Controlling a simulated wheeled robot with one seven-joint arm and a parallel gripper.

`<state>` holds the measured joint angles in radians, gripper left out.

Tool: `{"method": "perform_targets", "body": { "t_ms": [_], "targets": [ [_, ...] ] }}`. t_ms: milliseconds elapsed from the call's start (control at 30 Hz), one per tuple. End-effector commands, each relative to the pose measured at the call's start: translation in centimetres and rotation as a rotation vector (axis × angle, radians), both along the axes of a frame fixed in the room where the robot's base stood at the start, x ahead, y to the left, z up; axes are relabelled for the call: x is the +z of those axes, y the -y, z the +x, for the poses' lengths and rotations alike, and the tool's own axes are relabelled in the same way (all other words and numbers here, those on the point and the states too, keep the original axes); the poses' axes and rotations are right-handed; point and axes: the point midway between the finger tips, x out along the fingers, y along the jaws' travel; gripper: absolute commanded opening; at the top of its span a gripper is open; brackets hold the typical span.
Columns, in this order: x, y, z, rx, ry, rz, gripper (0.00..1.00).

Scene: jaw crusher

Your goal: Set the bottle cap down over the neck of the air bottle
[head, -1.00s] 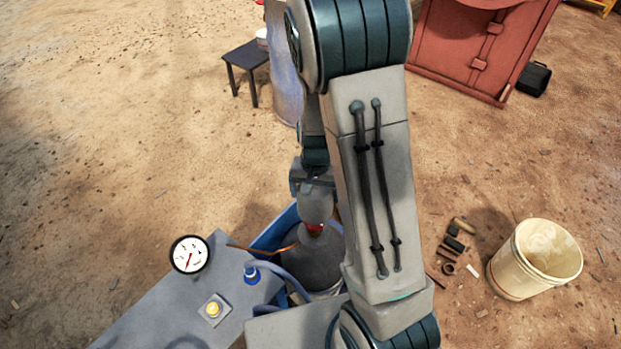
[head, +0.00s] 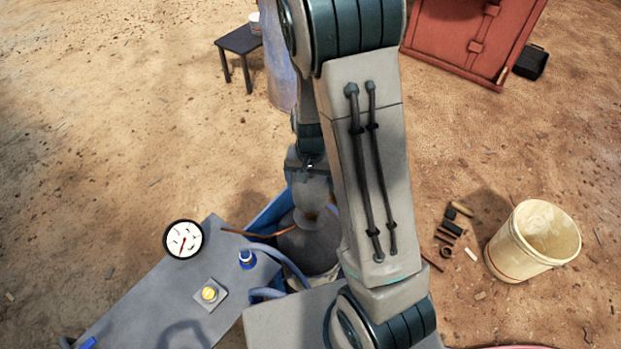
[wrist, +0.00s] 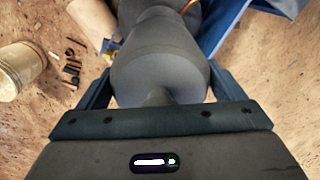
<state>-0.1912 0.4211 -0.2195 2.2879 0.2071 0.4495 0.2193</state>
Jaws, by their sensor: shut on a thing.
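The bottle cap (head: 313,190) is a grey, rounded bell shape. My gripper (head: 308,168) is shut on it and holds it upright, directly above the air bottle (head: 308,250). In the wrist view the cap (wrist: 158,65) fills the space between the two fingers of my gripper (wrist: 158,80). The bottle is grey with rounded shoulders and stands beside a blue frame (head: 270,218). Only a little of the reddish neck shows under the cap's lower edge. My arm hides the bottle's right side. I cannot tell whether the cap rests on the shoulder.
An orange-brown pipe (head: 245,233) runs to the bottle's neck area. A cream bucket (head: 533,242) and small scraps stand right.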

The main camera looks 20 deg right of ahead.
Motion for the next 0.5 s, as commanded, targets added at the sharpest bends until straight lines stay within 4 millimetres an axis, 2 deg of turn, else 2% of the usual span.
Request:
{"method": "perform_targets", "body": {
  "t_ms": [33,500],
  "targets": [
    [-0.7,0.0,0.0,0.000,0.000,0.000,0.56],
    [-4.0,0.0,0.0,0.000,0.001,0.000,0.56]
  ]
}}
